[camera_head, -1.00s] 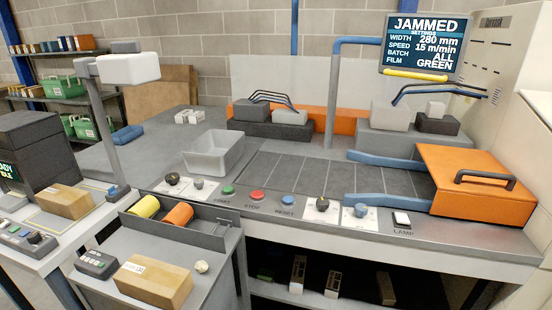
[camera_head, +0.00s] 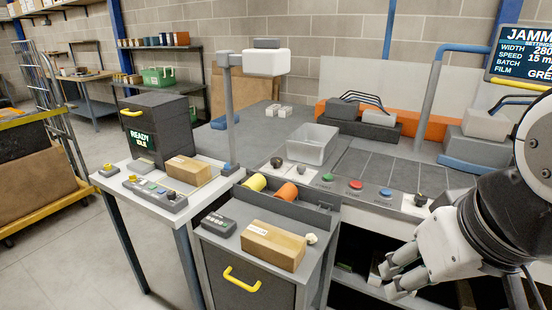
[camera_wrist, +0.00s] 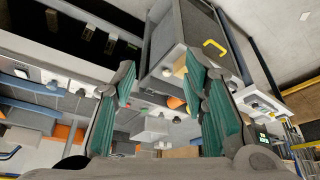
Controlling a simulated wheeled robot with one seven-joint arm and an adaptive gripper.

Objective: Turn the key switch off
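Another black knob (camera_head: 420,199) sits farther right, close to my arm. I cannot tell which of them is the key switch; no key is clear at this size. My gripper (camera_head: 386,278) is at the lower right, in front of and below the panel edge, apart from the switches. In the wrist view my gripper (camera_wrist: 166,88) is open, its green-padded fingers wide apart with nothing between them.
Green (camera_head: 328,177), red (camera_head: 355,184) and blue (camera_head: 386,192) buttons line the panel. A cart with a cardboard box (camera_head: 273,245) and film rolls (camera_head: 286,192) stands in front. A side table bears a small control box (camera_head: 157,193).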

